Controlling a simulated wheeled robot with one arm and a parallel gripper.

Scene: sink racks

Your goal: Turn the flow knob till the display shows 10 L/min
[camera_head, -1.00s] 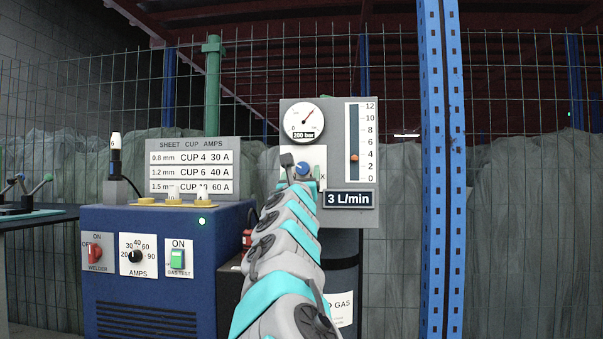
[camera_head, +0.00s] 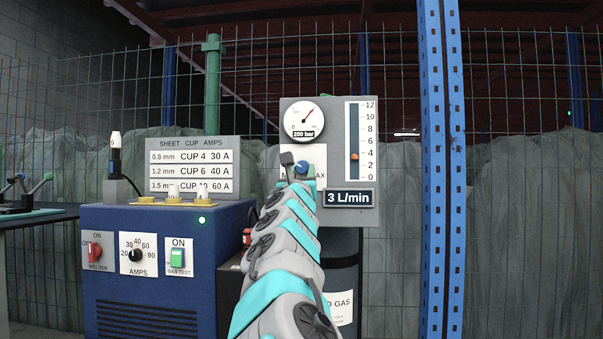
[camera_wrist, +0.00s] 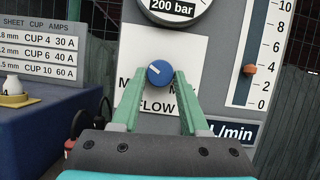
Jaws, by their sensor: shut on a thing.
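The blue flow knob (camera_wrist: 160,73) sits on the white plate of the grey gas panel, with a white pointer line that tilts to the upper left in the wrist view. My gripper (camera_wrist: 160,88) has its two green fingers shut on the knob, one on each side. In the head view the knob (camera_head: 302,168) shows just beside the end of my arm, which hides part of the plate. The display (camera_head: 349,198) reads 3 L/min.
A pressure gauge (camera_head: 304,121) marked 200 bar is above the knob. A blue welder box (camera_head: 150,270) with switches and an amps dial stands at left, below a cup chart (camera_head: 193,165). A blue post (camera_head: 442,170) rises at right.

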